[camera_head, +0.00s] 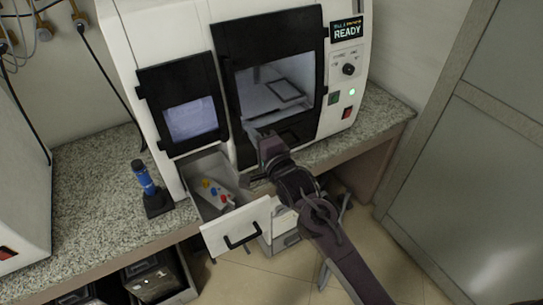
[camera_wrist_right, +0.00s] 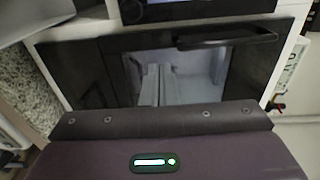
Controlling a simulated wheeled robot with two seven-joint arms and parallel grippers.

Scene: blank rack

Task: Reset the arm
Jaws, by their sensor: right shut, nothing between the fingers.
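My right arm comes in from the lower right in the head view. Its gripper (camera_head: 258,178) is shut and empty, beside the open drawer and in front of the lower part of the white machine (camera_head: 180,30). My left gripper is not in view.
An open drawer (camera_head: 236,228) with small coloured items juts out beside my gripper. A blue-and-black tool (camera_head: 143,178) stands on the granite counter (camera_head: 100,205). A grey door or cabinet (camera_head: 470,170) bounds the right. Floor shows beneath my arm.

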